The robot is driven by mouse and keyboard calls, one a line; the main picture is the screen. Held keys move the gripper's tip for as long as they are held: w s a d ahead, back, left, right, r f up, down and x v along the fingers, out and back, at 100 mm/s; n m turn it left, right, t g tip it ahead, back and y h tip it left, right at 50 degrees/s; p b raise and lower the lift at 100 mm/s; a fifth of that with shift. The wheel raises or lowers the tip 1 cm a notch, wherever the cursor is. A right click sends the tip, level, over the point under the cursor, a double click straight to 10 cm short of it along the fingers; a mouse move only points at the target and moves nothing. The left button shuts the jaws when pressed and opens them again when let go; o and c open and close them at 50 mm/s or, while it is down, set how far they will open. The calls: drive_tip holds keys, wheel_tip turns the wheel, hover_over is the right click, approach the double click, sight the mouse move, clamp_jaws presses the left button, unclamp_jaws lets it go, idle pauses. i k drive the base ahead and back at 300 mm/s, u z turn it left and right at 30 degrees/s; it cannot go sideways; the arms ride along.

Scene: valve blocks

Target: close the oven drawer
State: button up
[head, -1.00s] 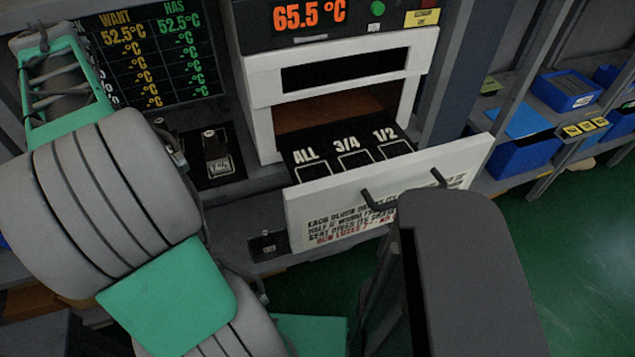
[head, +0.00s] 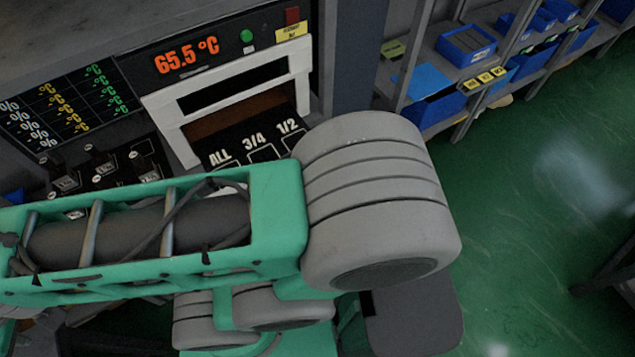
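The oven (head: 160,107) is a white-framed unit with a dark slot and an orange 65.5 °C display above. Its drawer (head: 237,152) shows as a black tray marked ALL, 3/4 and 1/2, sticking out below the oven mouth, so it stands open. My green and grey arm crosses in front of it and hides the drawer's front panel and handle. How far the drawer is pulled out cannot be told now. My gripper cannot be made out in the head view.
A dark board (head: 62,108) with temperature figures is left of the oven. Black valve seats (head: 100,168) are below it. Shelves with blue bins (head: 466,45) stand behind at the right. The green floor (head: 540,170) at the right is largely clear.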

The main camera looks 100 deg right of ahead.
sight(267, 136)
drive_tip(key=u, duration=0.7)
drive_tip(key=i, duration=0.85)
drive_tip(key=z, duration=4.9)
